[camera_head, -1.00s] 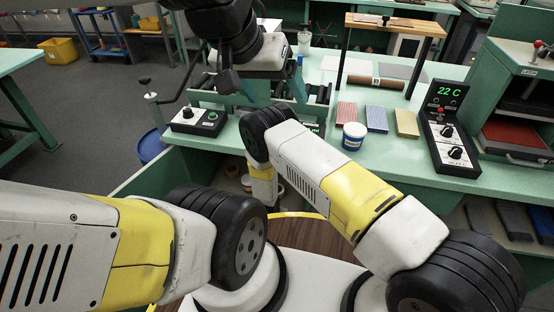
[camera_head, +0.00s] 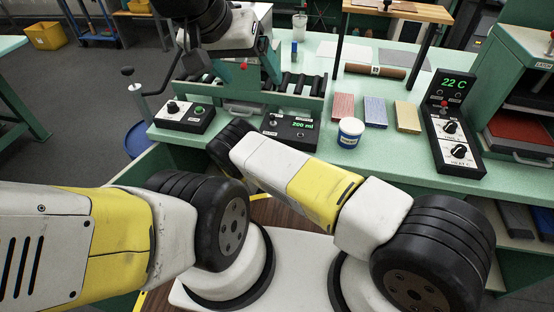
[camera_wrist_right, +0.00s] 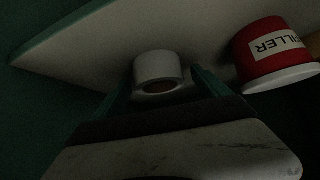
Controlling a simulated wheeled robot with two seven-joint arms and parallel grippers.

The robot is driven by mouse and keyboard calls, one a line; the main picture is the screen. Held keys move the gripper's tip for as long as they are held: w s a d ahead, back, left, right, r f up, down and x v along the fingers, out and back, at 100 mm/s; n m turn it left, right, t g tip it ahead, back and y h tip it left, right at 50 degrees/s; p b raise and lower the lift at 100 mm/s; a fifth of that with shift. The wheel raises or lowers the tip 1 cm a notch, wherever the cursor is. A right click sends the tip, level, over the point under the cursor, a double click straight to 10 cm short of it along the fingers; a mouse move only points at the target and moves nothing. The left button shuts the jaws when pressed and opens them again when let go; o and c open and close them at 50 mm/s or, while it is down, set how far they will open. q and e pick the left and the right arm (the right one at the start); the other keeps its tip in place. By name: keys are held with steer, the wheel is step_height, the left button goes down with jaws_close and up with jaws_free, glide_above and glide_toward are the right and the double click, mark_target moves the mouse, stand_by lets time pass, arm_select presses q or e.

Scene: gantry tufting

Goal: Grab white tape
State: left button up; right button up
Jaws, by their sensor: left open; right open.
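The white tape (camera_wrist_right: 157,66) is a short white roll with a dark core, in the right wrist view. It lies on a pale surface in a dim space. My right gripper (camera_wrist_right: 162,76) is open, its two green fingers on either side of the roll. I cannot tell whether they touch it. In the head view the right gripper and the tape are hidden below the bench.
A red FILLER tub (camera_wrist_right: 277,55) stands close to the right of the roll. On the green bench (camera_head: 320,158) are a blue-white tub (camera_head: 350,132), several coloured blocks, a control box (camera_head: 184,116), a 200 ml display box (camera_head: 291,131) and a 22 C panel (camera_head: 452,130).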

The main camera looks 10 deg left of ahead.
steer(key=shift+w+f, duration=0.15)
steer(key=c, duration=1.5)
